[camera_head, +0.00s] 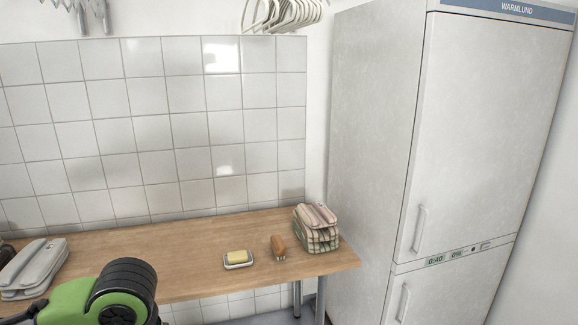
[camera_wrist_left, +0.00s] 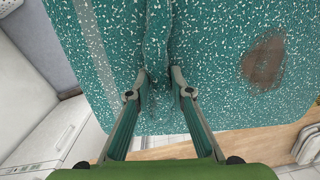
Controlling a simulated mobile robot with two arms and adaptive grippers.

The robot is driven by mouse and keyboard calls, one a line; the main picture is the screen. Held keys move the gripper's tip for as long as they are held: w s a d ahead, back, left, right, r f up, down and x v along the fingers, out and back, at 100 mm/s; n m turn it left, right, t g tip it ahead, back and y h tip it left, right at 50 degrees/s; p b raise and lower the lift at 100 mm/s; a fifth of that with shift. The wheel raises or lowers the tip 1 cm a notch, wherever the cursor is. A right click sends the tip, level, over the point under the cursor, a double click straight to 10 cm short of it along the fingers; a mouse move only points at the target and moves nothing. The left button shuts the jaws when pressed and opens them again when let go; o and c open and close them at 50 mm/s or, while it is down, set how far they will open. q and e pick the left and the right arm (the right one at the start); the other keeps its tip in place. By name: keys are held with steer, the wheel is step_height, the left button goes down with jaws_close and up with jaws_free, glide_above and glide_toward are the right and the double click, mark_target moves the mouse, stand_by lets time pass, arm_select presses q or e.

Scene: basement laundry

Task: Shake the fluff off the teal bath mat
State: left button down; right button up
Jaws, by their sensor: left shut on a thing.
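The teal bath mat (camera_wrist_left: 215,45) fills most of the upper left wrist view. White specks are scattered over it, a pale stripe runs near its left side, and a brown patch (camera_wrist_left: 263,62) shows at the right. My left gripper (camera_wrist_left: 160,82) is shut on the mat, with a raised fold of it pinched between the fingertips. The mat's upper part runs out of the frame. In the head view a green and black part of my left arm shows at the bottom left; the mat and fingertips are not seen there. My right gripper is in neither view.
A wooden worktop (camera_head: 190,259) runs along the tiled wall. It holds yellow soap on a dish (camera_head: 238,265), a small brush (camera_head: 278,247), folded cloths (camera_head: 316,238) and grey folded items (camera_head: 34,268).

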arm_select(q)
steer(key=r, duration=0.6)
steer(key=shift+w+a, duration=0.2)
steer(key=shift+w, duration=0.15)
steer(key=f, duration=0.6)
steer(key=shift+s+d+f, duration=0.15)
steer(key=shift+s+f, duration=0.15)
steer(key=r, duration=0.5)
steer(key=shift+w+r, duration=0.15)
steer(key=shift+w, duration=0.25)
steer(key=shift+s, duration=0.25)
steer(key=f, duration=0.5)
steer(key=shift+s+f, duration=0.1)
steer(key=shift+s, duration=0.1)
steer(key=shift+w, duration=0.25)
